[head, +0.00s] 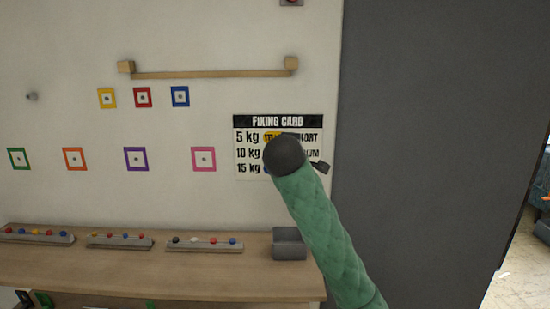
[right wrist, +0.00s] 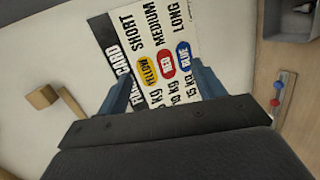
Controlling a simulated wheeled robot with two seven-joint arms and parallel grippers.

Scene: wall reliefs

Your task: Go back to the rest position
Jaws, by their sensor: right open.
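My right gripper (head: 287,156) is raised in front of the wall on my green-sleeved arm, over the fixing card (head: 250,142) in the head view. It hides the card's middle and lower part there. In the right wrist view the right gripper (right wrist: 162,72) has its two blue-grey fingers apart with nothing between them. The card (right wrist: 128,30) shows beyond them, with yellow, red and blue labels beside short, medium and long. I cannot tell the gap between fingers and card. My left gripper is in neither view.
A wooden rail (head: 208,74) is on the wall, above several coloured square frames (head: 143,97). Below is a wooden shelf (head: 150,272) with racks of coloured pegs (head: 205,245) and a grey bin (head: 289,243). A dark grey panel (head: 430,150) stands to the right.

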